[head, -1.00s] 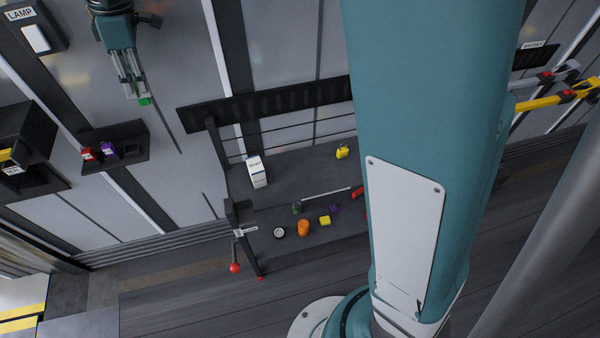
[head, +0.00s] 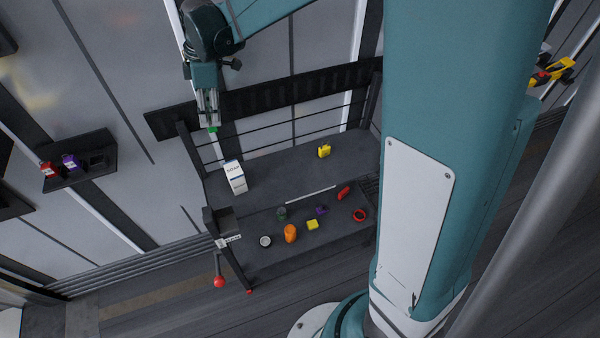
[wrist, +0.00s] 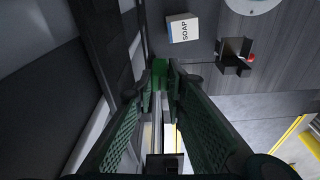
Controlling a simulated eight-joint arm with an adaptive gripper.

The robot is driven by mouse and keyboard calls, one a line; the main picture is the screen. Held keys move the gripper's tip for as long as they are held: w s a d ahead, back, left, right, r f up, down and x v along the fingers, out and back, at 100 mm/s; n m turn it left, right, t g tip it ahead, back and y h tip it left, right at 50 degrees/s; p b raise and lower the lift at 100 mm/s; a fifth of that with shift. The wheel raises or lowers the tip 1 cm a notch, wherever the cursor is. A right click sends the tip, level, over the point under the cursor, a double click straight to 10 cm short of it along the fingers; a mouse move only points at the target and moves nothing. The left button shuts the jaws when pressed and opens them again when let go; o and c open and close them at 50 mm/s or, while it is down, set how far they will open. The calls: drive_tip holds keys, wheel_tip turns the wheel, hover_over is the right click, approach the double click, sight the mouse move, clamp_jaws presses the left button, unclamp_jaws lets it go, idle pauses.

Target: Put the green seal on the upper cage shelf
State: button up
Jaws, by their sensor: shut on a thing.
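My gripper (head: 209,118) is shut on the green seal (head: 213,129), a small green block at its fingertips. In the wrist view the green seal (wrist: 159,70) shows between the fingertips. The seal is in front of the wall by the back-left rail of the cage, in the head view left of and above the upper cage shelf (head: 280,165). I cannot tell its height above the shelf. The upper shelf is dark grey and holds a white soap box (head: 235,177) at its left and a yellow item (head: 324,151) toward the back right.
The lower shelf (head: 335,235) holds several small items, among them an orange one (head: 290,233) and a red ring (head: 360,215). A dark railing (head: 275,98) runs along the cage's back. A red-knobbed lever (head: 219,281) hangs at its left. The upper shelf's middle looks clear.

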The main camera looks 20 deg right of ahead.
drive_tip(key=s+d+f+m, duration=0.2)
drive_tip(key=s+d+f, duration=0.1)
drive_tip(key=d, duration=0.7)
drive_tip(key=s+d+f+m, duration=0.3)
drive_tip(key=d+f, duration=0.3)
drive_tip(key=d, duration=0.4)
drive_tip(key=s+d+f+m+t, duration=0.1)
drive_tip(key=s+d+f, duration=0.3)
drive_tip(key=d, duration=0.6)
drive_tip(key=shift+d+f+m+h+b, duration=0.15)
drive_tip(key=shift+f+m+h+b, duration=0.25)
drive_tip(key=shift+f+m, duration=0.45)
drive_tip(key=b, duration=0.1)
hover_over(312, 172)
drive_tip(key=shift+d+f, duration=0.1)
drive_tip(key=shift+f, duration=2.7)
drive_tip(key=shift+f, duration=0.15)
drive_tip(key=shift+f+b, duration=0.65)
drive_tip(key=shift+f, duration=1.3)
drive_tip(key=shift+f, duration=0.1)
